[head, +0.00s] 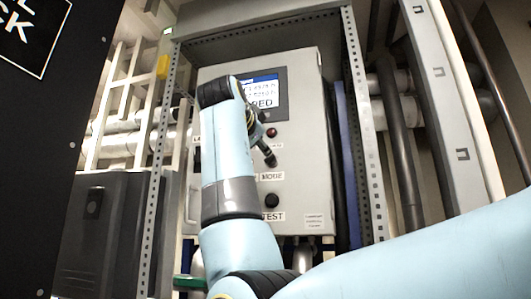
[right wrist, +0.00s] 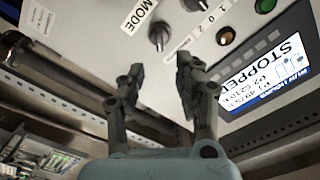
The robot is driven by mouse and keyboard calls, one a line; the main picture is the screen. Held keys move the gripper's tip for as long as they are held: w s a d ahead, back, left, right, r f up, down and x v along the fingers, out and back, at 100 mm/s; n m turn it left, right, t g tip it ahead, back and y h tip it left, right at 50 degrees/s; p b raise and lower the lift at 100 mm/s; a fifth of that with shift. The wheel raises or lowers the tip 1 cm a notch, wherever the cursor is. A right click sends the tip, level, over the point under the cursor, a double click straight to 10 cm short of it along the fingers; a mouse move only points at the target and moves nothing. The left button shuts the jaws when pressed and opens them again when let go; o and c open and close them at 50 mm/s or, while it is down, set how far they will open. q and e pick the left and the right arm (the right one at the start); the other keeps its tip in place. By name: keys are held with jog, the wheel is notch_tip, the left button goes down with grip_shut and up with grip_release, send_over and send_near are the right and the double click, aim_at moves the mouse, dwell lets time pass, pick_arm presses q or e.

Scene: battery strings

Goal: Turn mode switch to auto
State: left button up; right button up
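The mode switch (right wrist: 158,36) is a dark round knob on a light grey panel, beside a MODE label (right wrist: 135,15) in the right wrist view. My right gripper (right wrist: 160,65) is open and empty. Its fingertips point at the knob, which shows just beyond the gap between them and looks apart from them. In the head view my right gripper (head: 267,150) is in front of the control box (head: 308,140), just above the MODE label (head: 272,177), and hides most of the switch. The knob's pointer setting is not readable. My left gripper is not in view.
A display (right wrist: 270,82) reads STOPPED. A second black knob (head: 272,200) is above the TEST label. A red lamp (head: 271,132) is above the gripper. Perforated metal uprights (head: 368,130) flank the box.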

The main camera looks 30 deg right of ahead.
jog(key=shift+v, duration=1.8)
